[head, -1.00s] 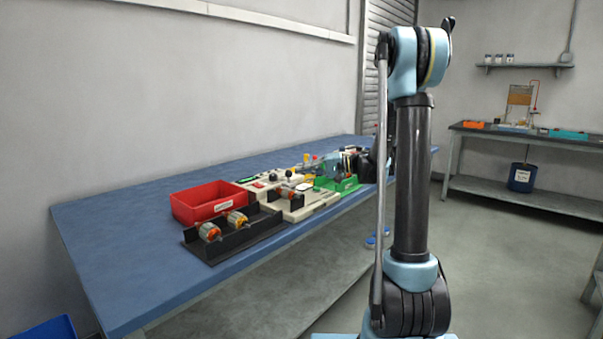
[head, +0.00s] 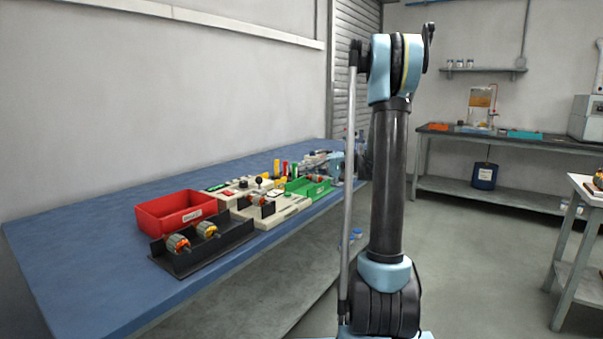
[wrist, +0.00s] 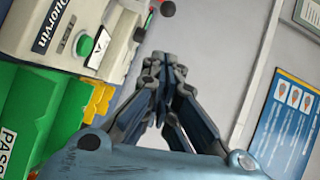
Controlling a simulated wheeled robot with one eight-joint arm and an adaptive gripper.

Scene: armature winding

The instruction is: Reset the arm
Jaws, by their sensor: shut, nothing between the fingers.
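My gripper (wrist: 165,68) shows in the wrist view with its dark fingers together and nothing between them. My arm (head: 388,180) stands upright in the right half of the head view, with a bent joint at its top. In the head view I cannot clearly make out the gripper. In the wrist view, a white machine with a green button (wrist: 85,45) is left of the fingers, apart from them. Green bins (wrist: 40,110) are below that machine.
A blue-topped bench (head: 90,235) runs along the left wall. It holds a red bin (head: 175,213), a black rack (head: 205,252) with two armatures, and a green tray (head: 308,187). A back bench (head: 500,143) and a small table (head: 575,255) are right, with open floor between.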

